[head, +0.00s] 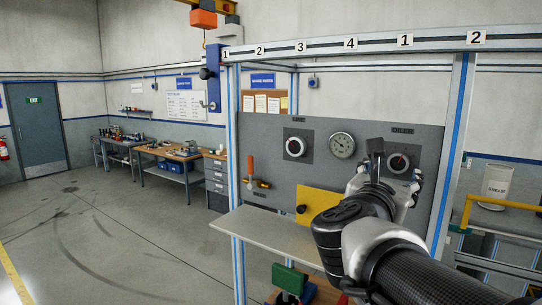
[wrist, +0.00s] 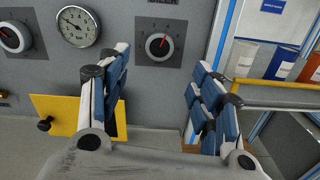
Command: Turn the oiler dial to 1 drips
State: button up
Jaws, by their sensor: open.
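A dial (head: 398,162) with a dark knob, pale ring and red mark sits on the right of the grey panel (head: 340,185), under a small label that may read oiler. It also shows in the wrist view (wrist: 159,46), its red mark pointing up and slightly right; the numbers are too small to read. My gripper (wrist: 161,62) is open, its blue-padded fingers apart on either side of the dial in the picture. Nothing is between them. In the head view my gripper (head: 396,164) partly covers the dial's surround. I see no contact with the knob.
A second dial (head: 295,147) and a gauge (head: 342,145) are left of it. A yellow plate with a black knob (wrist: 45,124) is below. A shelf (head: 270,232) juts out under the panel. A blue-striped post (head: 453,150) stands close on the right.

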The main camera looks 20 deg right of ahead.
aim_at(398, 163)
jog(key=p+x, duration=0.1)
jog(key=x, duration=0.9)
jog(key=shift+w+d, duration=0.1)
jog(key=shift+w, duration=0.05)
jog(key=c, duration=1.1)
